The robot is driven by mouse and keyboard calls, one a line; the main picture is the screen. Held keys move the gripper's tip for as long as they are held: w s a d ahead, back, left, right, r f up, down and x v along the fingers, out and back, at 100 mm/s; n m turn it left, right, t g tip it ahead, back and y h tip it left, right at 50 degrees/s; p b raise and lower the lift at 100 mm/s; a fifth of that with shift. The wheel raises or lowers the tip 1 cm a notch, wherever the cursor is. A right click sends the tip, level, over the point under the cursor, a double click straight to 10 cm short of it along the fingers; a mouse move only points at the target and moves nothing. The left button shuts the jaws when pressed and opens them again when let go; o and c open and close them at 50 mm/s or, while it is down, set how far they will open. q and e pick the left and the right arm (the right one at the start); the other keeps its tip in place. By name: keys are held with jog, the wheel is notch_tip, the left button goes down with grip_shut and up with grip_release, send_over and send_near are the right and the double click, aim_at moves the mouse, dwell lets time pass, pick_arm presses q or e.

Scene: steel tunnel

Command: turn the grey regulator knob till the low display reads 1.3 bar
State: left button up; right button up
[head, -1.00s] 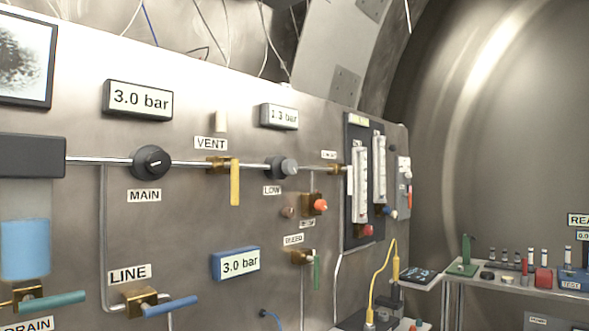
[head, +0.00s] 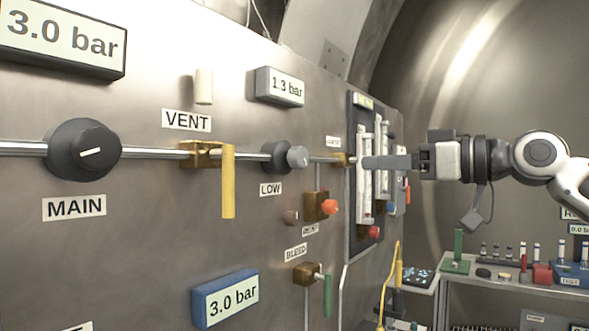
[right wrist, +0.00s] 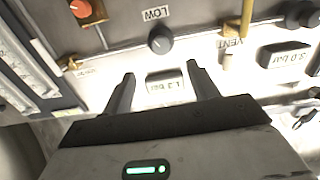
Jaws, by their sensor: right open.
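The grey regulator knob (head: 297,157) sits on the pipe above the LOW label (head: 270,189). It also shows in the right wrist view (right wrist: 159,40). My left gripper is out of view.
The black MAIN knob (head: 84,150) and the yellow VENT lever (head: 228,181) lie left along the pipe. A red-orange knob (head: 330,207) is below the LOW knob. Flowmeter tubes (head: 363,165) stand close by my right gripper. A blue-framed display (head: 225,297) reads 3.0 bar.

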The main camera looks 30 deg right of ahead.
jog(key=p, duration=0.6)
send_near(303, 159)
jog(key=p+x, duration=0.2)
jog(key=x, duration=0.6)
jog(key=shift+w+r+p, duration=0.1)
jog(key=shift+w+p, duration=0.05)
jog(key=shift+p, duration=0.25)
jog(key=shift+w+a, duration=0.2)
jog(key=shift+w, duration=0.25)
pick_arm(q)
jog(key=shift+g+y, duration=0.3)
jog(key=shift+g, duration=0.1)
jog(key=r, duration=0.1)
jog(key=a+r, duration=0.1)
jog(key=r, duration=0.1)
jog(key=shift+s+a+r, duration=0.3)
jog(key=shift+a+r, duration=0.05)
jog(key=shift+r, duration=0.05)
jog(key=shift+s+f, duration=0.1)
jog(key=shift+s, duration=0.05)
pick_arm(e)
jog(key=c, duration=1)
